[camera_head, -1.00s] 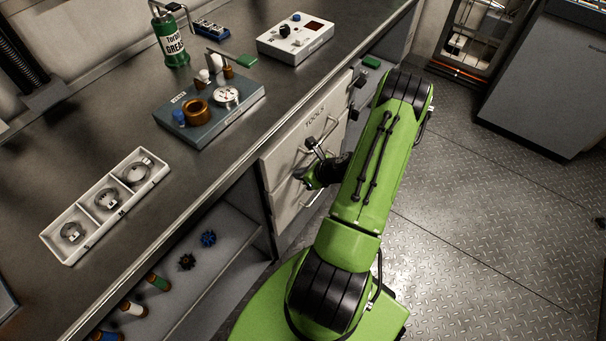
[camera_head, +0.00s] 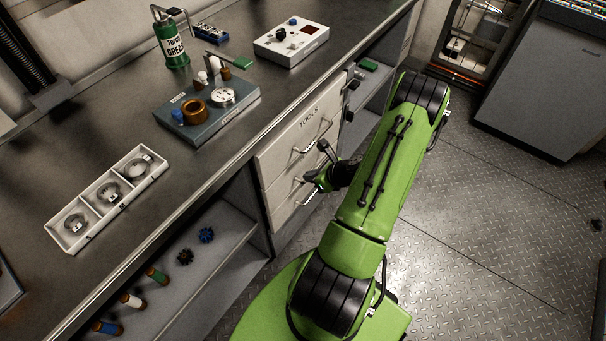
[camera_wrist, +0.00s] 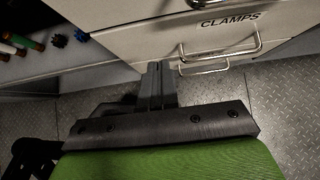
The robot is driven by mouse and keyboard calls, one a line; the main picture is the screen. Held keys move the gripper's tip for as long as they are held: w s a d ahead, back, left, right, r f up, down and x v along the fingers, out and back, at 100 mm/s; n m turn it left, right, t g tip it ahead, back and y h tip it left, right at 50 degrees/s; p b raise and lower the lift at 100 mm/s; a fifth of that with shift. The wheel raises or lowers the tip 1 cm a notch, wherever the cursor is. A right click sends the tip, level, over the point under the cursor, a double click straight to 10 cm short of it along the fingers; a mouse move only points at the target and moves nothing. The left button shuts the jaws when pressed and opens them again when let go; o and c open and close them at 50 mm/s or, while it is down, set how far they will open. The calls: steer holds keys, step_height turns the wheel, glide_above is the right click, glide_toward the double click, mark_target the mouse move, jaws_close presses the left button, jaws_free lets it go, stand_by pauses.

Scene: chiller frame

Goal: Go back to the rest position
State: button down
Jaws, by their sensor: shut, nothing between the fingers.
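My gripper (camera_wrist: 156,82) is shut and empty in the wrist view, with its fingers together just left of a drawer handle (camera_wrist: 220,66). In the head view my gripper (camera_head: 316,180) is small and partly hidden by my arm, in front of the drawer unit. The drawer unit (camera_head: 280,170) has a top drawer marked TOOLS with a metal handle (camera_head: 312,140). In the wrist view a drawer front (camera_wrist: 150,40) is marked CLAMPS. The drawers look closed. I cannot tell whether the fingers touch the lower handle.
The bench top (camera_head: 120,130) holds a white tray (camera_head: 75,243), a grey fixture block (camera_head: 215,118), a green grease can (camera_head: 171,45) and a white switch box (camera_head: 290,50). An open shelf (camera_head: 205,270) lies left of the drawers.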

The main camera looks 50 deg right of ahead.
steer(key=p+v, duration=0.1)
steer(key=v, duration=0.5)
